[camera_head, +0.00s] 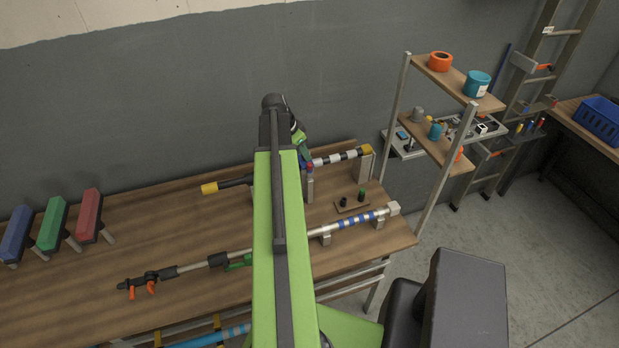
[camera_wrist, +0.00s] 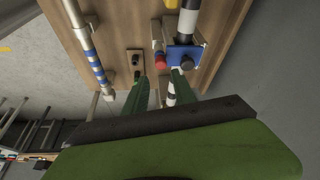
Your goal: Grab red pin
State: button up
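A small red pin (camera_wrist: 160,62) shows in the wrist view just beyond the gap between my fingertips, on a pale support. In the head view a small bit of red (camera_head: 310,166) shows beside my arm, mostly hidden. My gripper (camera_wrist: 159,77) is open, with its two green fingers apart and nothing seen held between them. I cannot tell how far the tips are from the pin. In the head view my gripper (camera_head: 302,148) is partly hidden behind my arm.
A blue plate (camera_wrist: 184,54) with a dark knob is close to my right finger. A small board (camera_head: 352,207) with a black and a green pin lies nearby. A striped tube (camera_head: 360,217) runs in front. Red, green and blue blocks stand far left; a shelf (camera_head: 440,78) stands right.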

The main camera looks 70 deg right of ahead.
aim_at(310, 164)
jog(key=shift+x, duration=1.05)
jog(key=b+x, duration=0.5)
jog(key=shift+w+d+f, duration=0.1)
jog(key=shift+w+f, duration=0.05)
grip_shut()
